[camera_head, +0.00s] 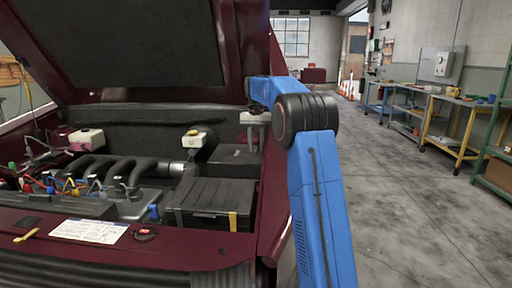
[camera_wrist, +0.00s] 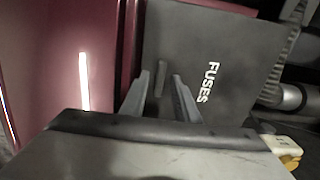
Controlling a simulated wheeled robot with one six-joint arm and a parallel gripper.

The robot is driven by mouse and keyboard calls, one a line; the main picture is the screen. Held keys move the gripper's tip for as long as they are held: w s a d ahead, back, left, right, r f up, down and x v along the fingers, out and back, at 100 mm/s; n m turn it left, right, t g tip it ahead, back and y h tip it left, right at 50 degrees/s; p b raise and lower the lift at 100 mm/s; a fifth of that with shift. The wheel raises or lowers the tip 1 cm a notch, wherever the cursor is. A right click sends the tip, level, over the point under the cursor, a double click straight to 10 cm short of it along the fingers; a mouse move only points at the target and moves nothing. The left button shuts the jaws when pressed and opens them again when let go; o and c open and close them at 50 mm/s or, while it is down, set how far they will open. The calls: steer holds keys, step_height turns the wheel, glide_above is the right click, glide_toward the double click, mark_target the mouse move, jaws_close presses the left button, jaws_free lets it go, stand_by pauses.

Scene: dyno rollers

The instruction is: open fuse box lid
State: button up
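The fuse box lid (camera_wrist: 215,55) is a dark flat panel with white "FUSES" lettering in the wrist view. It looks closed. A small raised tab or handle (camera_wrist: 160,78) stands near its left edge. My gripper (camera_wrist: 161,78) is open, with one finger on each side of the tab as seen from the wrist. I cannot tell whether the fingers touch it or are still above it. In the head view the dark fuse box (camera_head: 232,162) sits at the right of the engine bay, with my gripper (camera_head: 256,130) above its far right part.
The maroon raised hood (camera_head: 130,45) hangs over the engine bay. A black box with a yellow strap (camera_head: 212,195) is in front of the fuse box. A white-capped reservoir (camera_head: 194,140) stands to its left. The maroon fender (camera_head: 272,190) is close on the right. Open floor lies right.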

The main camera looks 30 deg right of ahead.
steer(key=shift+f, duration=0.1)
jaws_close()
